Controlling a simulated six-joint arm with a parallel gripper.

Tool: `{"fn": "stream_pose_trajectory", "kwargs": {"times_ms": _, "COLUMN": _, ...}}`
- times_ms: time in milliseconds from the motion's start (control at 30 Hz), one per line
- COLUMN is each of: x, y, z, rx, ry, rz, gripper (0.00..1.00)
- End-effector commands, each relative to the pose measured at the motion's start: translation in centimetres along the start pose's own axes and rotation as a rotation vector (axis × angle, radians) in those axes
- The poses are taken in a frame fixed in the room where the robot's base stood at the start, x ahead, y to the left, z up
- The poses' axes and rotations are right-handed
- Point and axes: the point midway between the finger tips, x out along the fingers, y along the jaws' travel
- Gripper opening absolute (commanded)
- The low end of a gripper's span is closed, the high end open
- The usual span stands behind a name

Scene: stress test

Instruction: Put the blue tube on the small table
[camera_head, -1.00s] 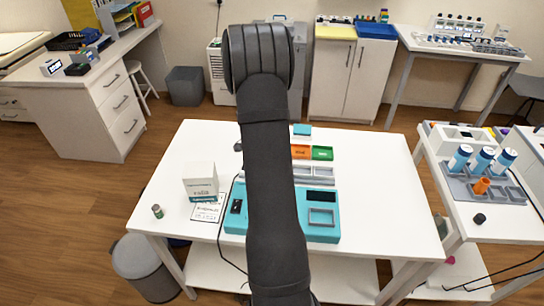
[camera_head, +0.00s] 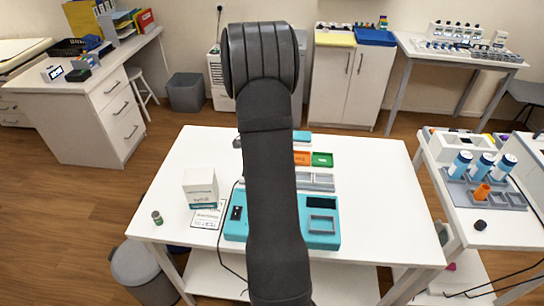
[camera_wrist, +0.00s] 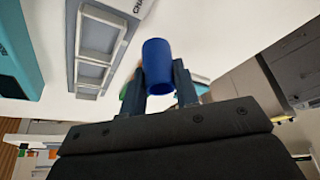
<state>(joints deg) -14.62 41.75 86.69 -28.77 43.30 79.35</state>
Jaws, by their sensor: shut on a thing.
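A blue tube (camera_wrist: 157,68) shows in the wrist view, between the two fingers of my gripper (camera_wrist: 158,80). My gripper is shut on the tube and holds it above a pale surface. In the head view my black arm hides the gripper and the tube. A white table (camera_head: 385,200) stands in the middle of the head view. A smaller white side table (camera_head: 470,230) stands at the right edge. I cannot tell which one the task calls the small table.
The middle table bears a teal device (camera_head: 320,240), a grey tray (camera_head: 315,182), orange (camera_head: 301,158) and green (camera_head: 322,159) boxes and a white carton (camera_head: 200,187). The side table bears a grey rack (camera_head: 457,190) with blue-and-white tubes and an orange piece (camera_head: 481,192).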

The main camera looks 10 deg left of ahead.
Motion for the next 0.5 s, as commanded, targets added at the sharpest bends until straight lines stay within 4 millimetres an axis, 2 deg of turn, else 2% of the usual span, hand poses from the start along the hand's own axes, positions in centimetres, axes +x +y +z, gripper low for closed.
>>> {"fn": "stream_pose_trajectory", "kwargs": {"times_ms": 33, "x": -0.3, "y": 1.3, "z": -0.8, "rx": 0.005, "ry": 0.0, "rz": 0.003, "gripper": 0.03}}
{"fn": "stream_pose_trajectory", "kwargs": {"times_ms": 300, "x": -2.8, "y": 7.0, "z": -4.2, "rx": 0.006, "ry": 0.0, "rz": 0.003, "gripper": 0.03}}
{"fn": "stream_pose_trajectory", "kwargs": {"times_ms": 500, "x": -4.0, "y": 9.7, "z": -5.9, "rx": 0.004, "ry": -0.001, "rz": 0.003, "gripper": 0.03}}
